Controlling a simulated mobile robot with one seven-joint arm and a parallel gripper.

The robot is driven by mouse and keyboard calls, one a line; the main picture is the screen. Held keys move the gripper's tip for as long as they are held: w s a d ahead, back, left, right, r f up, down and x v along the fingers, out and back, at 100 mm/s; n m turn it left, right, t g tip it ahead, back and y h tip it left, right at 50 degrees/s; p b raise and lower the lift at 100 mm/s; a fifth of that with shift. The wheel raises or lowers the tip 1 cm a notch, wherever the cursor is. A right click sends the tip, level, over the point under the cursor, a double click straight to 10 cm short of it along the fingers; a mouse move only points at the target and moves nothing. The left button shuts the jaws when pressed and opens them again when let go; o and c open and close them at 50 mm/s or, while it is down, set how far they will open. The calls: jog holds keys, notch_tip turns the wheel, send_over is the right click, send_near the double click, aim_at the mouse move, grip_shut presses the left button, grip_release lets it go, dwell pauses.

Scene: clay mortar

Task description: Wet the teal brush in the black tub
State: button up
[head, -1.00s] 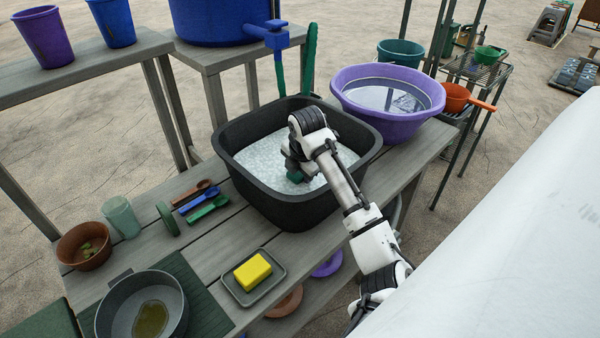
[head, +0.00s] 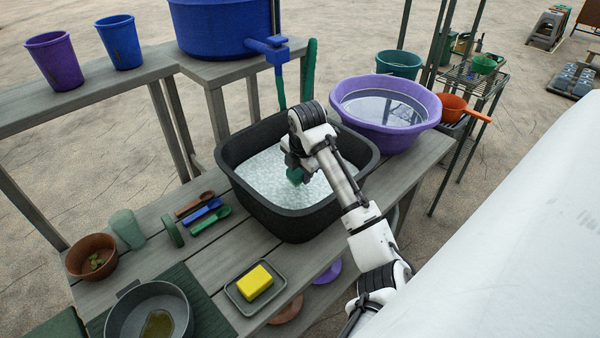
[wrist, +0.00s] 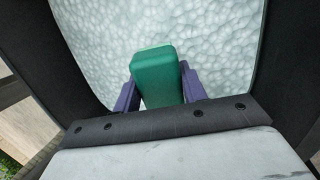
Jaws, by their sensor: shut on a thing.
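The black tub (head: 300,222) stands on the grey bench and is filled with pale, foamy-looking water (head: 270,178). It also shows in the wrist view, its dark wall (wrist: 60,60) at the left. The teal brush (wrist: 158,72) is between the two purple fingers of my gripper (wrist: 160,88), which is shut on it. In the head view the green end of the brush (head: 295,176) shows below my gripper (head: 294,168), over the tub. My wrist hides part of it. I cannot tell whether its lower end touches the water.
A purple basin (head: 425,112) of water stands right behind the tub. A blue tap (head: 270,45) hangs behind it. A yellow sponge (head: 254,282) on a tray, small scoops (head: 210,221) and a grey pan (head: 125,310) lie left and front.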

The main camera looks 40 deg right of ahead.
notch_tip(320, 180, up, 11)
jog(key=p, duration=0.6)
jog(key=shift+p, duration=0.35)
jog(key=shift+f, duration=0.1)
